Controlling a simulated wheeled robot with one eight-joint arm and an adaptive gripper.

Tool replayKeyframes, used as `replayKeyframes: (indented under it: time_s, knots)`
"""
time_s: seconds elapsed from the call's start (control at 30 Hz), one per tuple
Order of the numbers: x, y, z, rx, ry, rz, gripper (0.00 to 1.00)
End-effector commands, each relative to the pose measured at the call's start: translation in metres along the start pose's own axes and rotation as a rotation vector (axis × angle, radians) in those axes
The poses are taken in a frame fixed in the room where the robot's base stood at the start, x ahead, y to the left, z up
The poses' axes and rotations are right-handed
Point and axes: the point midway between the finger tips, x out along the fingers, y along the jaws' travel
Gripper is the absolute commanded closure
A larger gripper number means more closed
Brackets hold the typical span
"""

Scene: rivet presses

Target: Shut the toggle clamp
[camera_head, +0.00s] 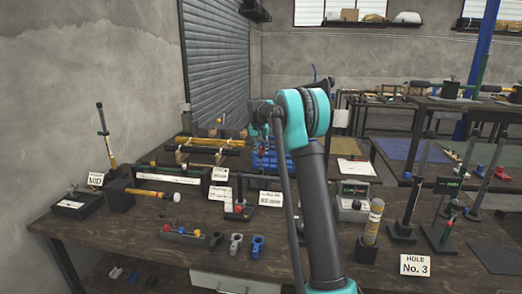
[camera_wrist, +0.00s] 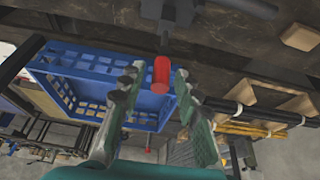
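In the wrist view, a red cylindrical handle (camera_wrist: 161,76) sticks out from a dark metal fitting (camera_wrist: 172,12) at the bench edge; it looks like the toggle clamp's handle. My gripper (camera_wrist: 158,74) is open, with one finger on each side of the handle. A gap shows on both sides, and I cannot tell whether the handle lies as deep as the fingertips. In the head view, my arm reaches to the back of the near bench and hides most of this spot. The clamp's jaw and base are not clear.
A blue crate (camera_wrist: 85,62) lies just beyond the fingers. Yellow and black bars (camera_wrist: 250,118) are on the right in the wrist view. The near bench (camera_head: 140,235) holds several tools, labels and a small red-topped fixture (camera_head: 239,211); its front right has some clear room.

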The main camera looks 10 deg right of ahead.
Motion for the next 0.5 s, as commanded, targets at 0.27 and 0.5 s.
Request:
replayKeyframes:
  time_s: [0.27, 0.5]
  knots:
    - [-0.0002, 0.0, 0.0, 0.0, 0.0, 0.0, 1.0]
    - [-0.0003, 0.0, 0.0, 0.0, 0.0, 0.0, 1.0]
